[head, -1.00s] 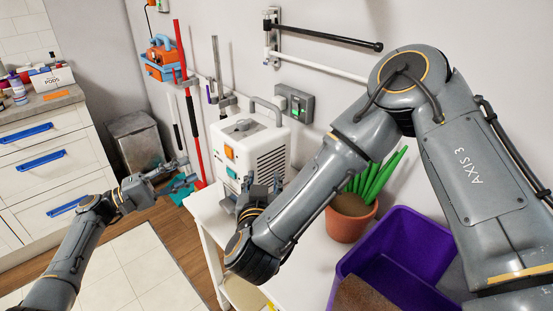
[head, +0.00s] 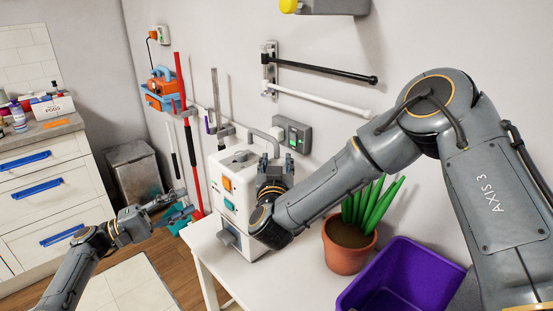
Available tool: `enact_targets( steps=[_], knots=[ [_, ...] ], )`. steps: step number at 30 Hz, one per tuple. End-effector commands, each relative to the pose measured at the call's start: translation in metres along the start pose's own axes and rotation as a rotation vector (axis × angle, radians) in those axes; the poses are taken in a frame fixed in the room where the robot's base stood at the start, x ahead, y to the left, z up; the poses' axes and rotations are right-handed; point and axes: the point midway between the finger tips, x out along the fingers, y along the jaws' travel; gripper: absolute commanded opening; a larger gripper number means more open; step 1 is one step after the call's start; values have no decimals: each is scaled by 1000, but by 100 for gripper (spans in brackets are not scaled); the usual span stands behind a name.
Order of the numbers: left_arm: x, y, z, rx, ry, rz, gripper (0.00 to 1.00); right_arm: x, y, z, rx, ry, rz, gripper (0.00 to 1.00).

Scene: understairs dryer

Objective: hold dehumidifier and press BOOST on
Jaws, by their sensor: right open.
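The white dehumidifier (head: 214,170) stands upright on the white table, with a grey handle on top. Its front has an orange button (head: 227,184) and a teal button (head: 229,204). No lettering is readable, so I cannot tell which is BOOST. My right gripper (head: 272,160) is open, its fingers pointing up the picture in front of the dehumidifier's right side, which it and my forearm partly hide. I cannot tell whether it touches the casing. My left gripper (head: 180,204) appears open and empty, left of the dehumidifier and apart from it.
A potted plant (head: 347,255) and a purple bin (head: 412,285) stand right of the dehumidifier on the white table (head: 290,283). A grey wall socket (head: 293,133) and rails (head: 323,70) are behind. Red and black poles and a metal bin (head: 137,178) stand left.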

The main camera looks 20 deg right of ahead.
Motion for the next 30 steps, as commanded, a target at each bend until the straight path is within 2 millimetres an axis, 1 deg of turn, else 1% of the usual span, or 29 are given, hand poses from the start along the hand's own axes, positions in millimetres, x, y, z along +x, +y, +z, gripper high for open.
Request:
enact_targets(
  steps=[1, 3, 6, 15, 16, 17, 18, 20, 21, 22, 29, 30],
  knots=[
    [0, 0, 0, 0, 0, 0, 38, 7, 0, 0, 0, 1, 2, 41],
    [0, 0, 0, 0, 0, 0, 38, 13, 0, 0, -1, 1, 1, 41],
    [0, 0, 0, 0, 0, 0, 38, 19, 0, 0, -1, 0, 0, 41],
    [0, 0, 0, 0, 0, 0, 38, 21, 0, 0, -1, 0, 0, 41],
    [0, 0, 0, 0, 0, 0, 38, 21, 0, 0, -1, 0, 0, 39],
    [0, 0, 0, 0, 0, 0, 38, 21, 0, 0, -1, 0, 0, 33],
    [0, 0, 0, 0, 0, 0, 38, 21, 0, 0, -1, -1, 0, 25],
    [0, 0, 0, 0, 0, 0, 38, 21, 0, 0, -1, -1, -1, 13],
    [0, 0, 0, 0, 0, 0, 38, 21, 0, 0, -1, -1, -1, 5],
    [0, 0, 0, 0, 0, 0, 38, 21, 0, 0, -1, -1, -1, 0],
    [0, 0, 0, 0, 0, 0, 38, 21, 0, 0, -1, -1, -1, 0],
    [0, 0, 0, 0, 0, 0, 32, 21, 0, 0, -1, -1, -1, 0]
  ],
)
